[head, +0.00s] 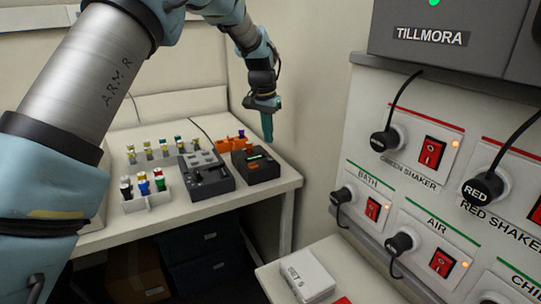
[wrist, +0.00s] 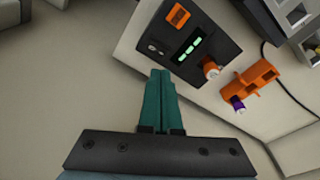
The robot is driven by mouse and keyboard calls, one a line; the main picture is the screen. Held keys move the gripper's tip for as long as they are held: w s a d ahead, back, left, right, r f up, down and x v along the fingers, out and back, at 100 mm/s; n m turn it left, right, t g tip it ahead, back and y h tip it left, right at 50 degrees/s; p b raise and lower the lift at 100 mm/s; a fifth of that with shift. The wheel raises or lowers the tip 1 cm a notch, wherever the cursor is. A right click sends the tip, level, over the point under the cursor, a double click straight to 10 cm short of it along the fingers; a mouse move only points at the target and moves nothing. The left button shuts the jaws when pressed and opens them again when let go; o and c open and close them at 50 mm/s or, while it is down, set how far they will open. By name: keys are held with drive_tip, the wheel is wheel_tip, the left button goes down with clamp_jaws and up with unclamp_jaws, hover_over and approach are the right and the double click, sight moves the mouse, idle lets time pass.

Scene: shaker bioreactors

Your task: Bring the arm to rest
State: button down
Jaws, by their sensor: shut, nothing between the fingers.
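My arm reaches from the left across the top of the head view and hangs down over the right end of the white bench (head: 209,213). My gripper (head: 267,137) points downward above the bench's right edge, near a dark device with an orange switch (head: 258,168). In the wrist view my gripper (wrist: 161,76) has its two green fingers together with nothing between them. The dark device (wrist: 204,28) shows there just beyond the fingertips, with green lit bars and an orange-capped vial. The fingers appear apart from it.
An orange rack (head: 228,144) with a purple-capped vial stands behind the device. A grey device (head: 205,176), a white rack (head: 148,199) and several capped vials stand to the left. A switch panel (head: 408,199) with plugs and red switches is at right, beside a white box (head: 307,276).

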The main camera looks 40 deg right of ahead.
drive_tip(key=shift+r+p, duration=0.3)
drive_tip(key=shift+r, duration=0.45)
drive_tip(key=w+a+n, duration=0.2)
drive_tip(key=a+n, duration=0.1)
drive_tip(key=a, duration=1.2)
drive_tip(key=w+a+n, duration=0.2)
drive_tip(key=a+n, duration=0.2)
drive_tip(key=a, duration=1.1)
drive_tip(key=s+a+f+n, duration=0.1)
drive_tip(key=s+a+n, duration=0.1)
drive_tip(key=s+a, duration=0.4)
drive_tip(key=s+a+n+y, duration=0.1)
drive_tip(key=s+a+n, duration=0.2)
drive_tip(key=s+a, duration=0.4)
drive_tip(key=a, duration=0.6)
drive_tip(key=shift+s+a+f+t, duration=0.15)
drive_tip(key=shift+a+f+t, duration=0.1)
drive_tip(key=shift+f+t, duration=0.15)
